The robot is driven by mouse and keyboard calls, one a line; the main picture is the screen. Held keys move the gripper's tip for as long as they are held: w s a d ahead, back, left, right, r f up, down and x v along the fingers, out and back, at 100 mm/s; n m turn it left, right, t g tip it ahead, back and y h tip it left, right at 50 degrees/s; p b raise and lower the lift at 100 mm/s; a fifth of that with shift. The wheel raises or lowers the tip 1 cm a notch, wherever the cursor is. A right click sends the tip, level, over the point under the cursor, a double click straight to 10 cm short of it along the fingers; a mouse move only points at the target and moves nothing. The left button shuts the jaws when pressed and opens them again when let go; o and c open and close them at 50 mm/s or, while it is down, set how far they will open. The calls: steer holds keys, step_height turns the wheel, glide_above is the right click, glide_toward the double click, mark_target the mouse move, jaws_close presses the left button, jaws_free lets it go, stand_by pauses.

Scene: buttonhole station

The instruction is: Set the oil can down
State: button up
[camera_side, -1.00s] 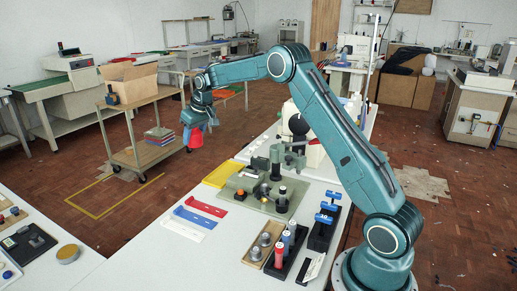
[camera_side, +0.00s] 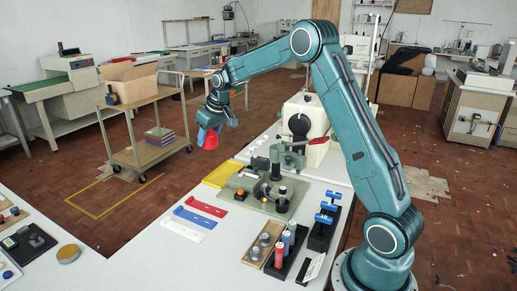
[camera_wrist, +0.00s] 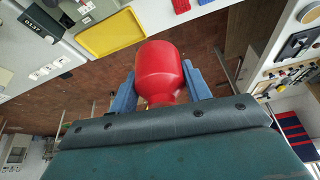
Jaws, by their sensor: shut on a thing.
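The red oil can (camera_side: 211,141) is in the air, in front of the cart and beyond the left edge of the work table (camera_side: 120,262). In the wrist view the can (camera_wrist: 160,72) sits between the two blue fingers of my gripper (camera_wrist: 160,88), which is shut on it. In the side view my gripper (camera_side: 207,126) points downward with the can at its lower end. The can's far side and its spout, if any, cannot be made out.
A yellow tray (camera_side: 222,174) lies on the table near the can's side. A green fixture (camera_side: 265,192), red and blue strips, and a rack of bottles (camera_side: 287,250) stand on the table. A wooden cart (camera_side: 150,152) stands behind.

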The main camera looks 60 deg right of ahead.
steer(key=s+a, duration=0.2)
steer(key=s, duration=0.7)
steer(key=s+a, duration=0.2)
steer(key=s, duration=0.8)
steer(key=shift+a+f, duration=0.4)
steer(key=shift+f, duration=0.1)
step_height(320, 180, down, 16)
steer(key=shift+f, duration=1.9)
steer(key=shift+f, duration=0.15)
steer(key=o, duration=1.2)
